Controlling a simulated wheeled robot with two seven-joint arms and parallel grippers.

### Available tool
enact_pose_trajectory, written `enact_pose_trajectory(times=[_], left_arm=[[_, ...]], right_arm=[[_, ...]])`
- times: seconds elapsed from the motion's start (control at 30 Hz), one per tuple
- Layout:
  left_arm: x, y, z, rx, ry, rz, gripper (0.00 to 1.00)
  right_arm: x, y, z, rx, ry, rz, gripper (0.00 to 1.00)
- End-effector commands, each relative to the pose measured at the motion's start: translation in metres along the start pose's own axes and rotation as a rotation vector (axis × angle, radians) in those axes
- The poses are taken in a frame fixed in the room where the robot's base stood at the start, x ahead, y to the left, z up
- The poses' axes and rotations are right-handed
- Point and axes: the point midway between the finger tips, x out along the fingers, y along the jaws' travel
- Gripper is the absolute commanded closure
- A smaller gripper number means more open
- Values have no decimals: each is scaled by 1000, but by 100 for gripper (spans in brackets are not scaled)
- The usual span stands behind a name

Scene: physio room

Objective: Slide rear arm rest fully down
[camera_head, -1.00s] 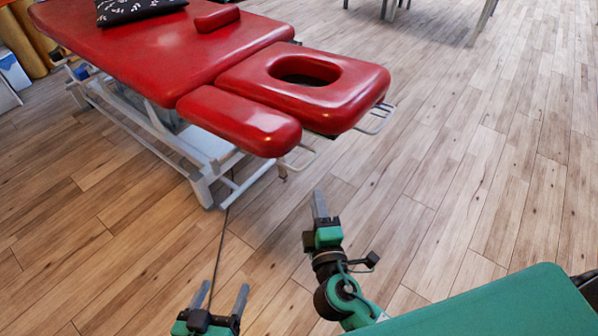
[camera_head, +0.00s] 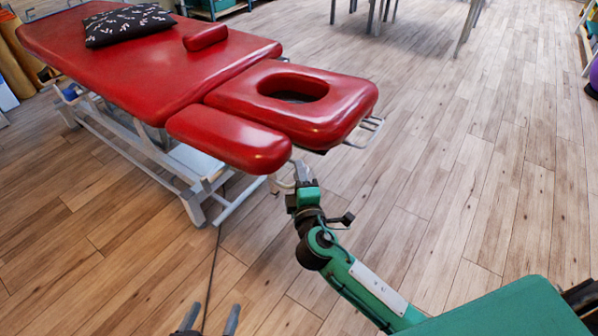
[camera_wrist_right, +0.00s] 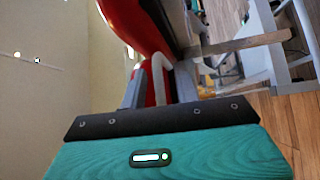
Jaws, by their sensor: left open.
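The red treatment table has one padded arm rest (camera_head: 235,140) on the near side of the head cushion (camera_head: 300,103). A second red pad (camera_head: 205,38) sits at the far edge; I cannot tell which one is the rear arm rest. My right gripper (camera_head: 303,172) is just below the near arm rest's right end, by a pale metal bar (camera_head: 282,183). In the right wrist view its fingers (camera_wrist_right: 158,88) stand apart with a pale curved bar (camera_wrist_right: 158,66) between them. My left gripper (camera_head: 211,318) is open and empty at the bottom edge, over the floor.
The white table frame (camera_head: 195,205) stands on the floor under the pads. A metal loop (camera_head: 365,132) sticks out right of the head cushion. A dark patterned pillow (camera_head: 128,25) lies on the table. A cable (camera_head: 213,260) crosses the floor.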

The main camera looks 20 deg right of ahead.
Motion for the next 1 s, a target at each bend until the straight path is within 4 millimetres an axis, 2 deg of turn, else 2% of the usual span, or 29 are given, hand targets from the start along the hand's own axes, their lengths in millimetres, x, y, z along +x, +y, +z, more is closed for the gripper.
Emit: enact_pose_trajectory(times=[0.17, 0.43, 0.47, 0.6, 1.0], left_arm=[[0, 0, -1, -1, 9, 1, 29], [0, 1, 0, -2, 7, 2, 29], [0, 1, 0, -2, 6, 2, 29], [0, 1, 0, -2, 5, 2, 29], [0, 2, -1, -4, 34, 6, 29]], right_arm=[[9, 0, 0, 0, 0, -1, 69], [10, 0, 0, 0, 0, -1, 69], [10, 0, 0, 0, 0, -1, 73], [10, 0, 0, 0, 0, 0, 100], [10, -3, 1, 0, 0, 3, 100]])
